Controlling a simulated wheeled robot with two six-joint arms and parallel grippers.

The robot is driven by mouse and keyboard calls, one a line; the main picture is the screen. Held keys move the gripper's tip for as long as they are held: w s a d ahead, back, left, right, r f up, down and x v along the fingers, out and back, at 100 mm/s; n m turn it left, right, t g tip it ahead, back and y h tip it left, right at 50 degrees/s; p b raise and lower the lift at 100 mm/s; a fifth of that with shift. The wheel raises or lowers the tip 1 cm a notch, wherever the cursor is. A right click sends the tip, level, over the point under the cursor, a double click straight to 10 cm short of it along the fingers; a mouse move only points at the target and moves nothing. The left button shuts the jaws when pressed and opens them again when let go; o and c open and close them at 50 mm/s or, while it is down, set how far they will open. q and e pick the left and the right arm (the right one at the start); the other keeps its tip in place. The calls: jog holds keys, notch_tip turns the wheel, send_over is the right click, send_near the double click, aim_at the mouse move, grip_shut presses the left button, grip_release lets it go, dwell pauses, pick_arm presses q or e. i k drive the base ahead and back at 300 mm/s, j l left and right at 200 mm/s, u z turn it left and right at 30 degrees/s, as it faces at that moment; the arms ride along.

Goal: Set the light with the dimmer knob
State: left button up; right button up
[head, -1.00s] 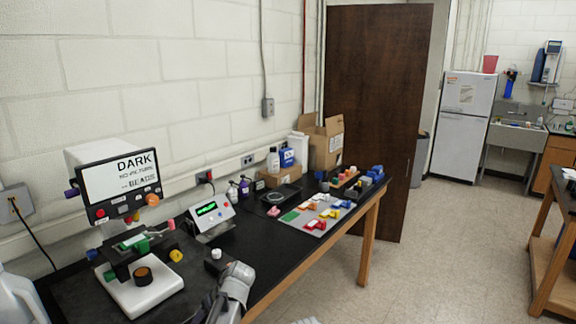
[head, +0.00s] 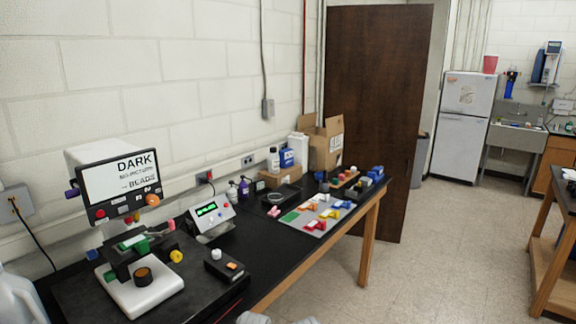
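A small black box (head: 226,270) sits on the black bench, right of the microscope. It carries a round white knob (head: 216,254) and an orange button (head: 232,266); I cannot read any marking on it. The white microscope (head: 143,293) has a screen (head: 121,181) reading DARK, NO PICTURE and BEADS. A round amber-brown part (head: 142,276) is on its base, with a yellow knob (head: 176,256) and an orange knob (head: 152,199) on its side and front. Neither gripper's fingers show; only grey pieces of my arms show at the bottom edge.
A console with a green display (head: 209,212) stands behind the black box. A grey tray (head: 318,216) with coloured pieces, a shallow dark dish (head: 280,195), bottles and a cardboard box (head: 321,146) are farther along the bench. A white jug (head: 18,296) is at the lower left.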

aim_at(217, 254)
jog(key=l+u, duration=1.25)
jog(key=k+j, duration=0.05)
jog(key=j, duration=0.05)
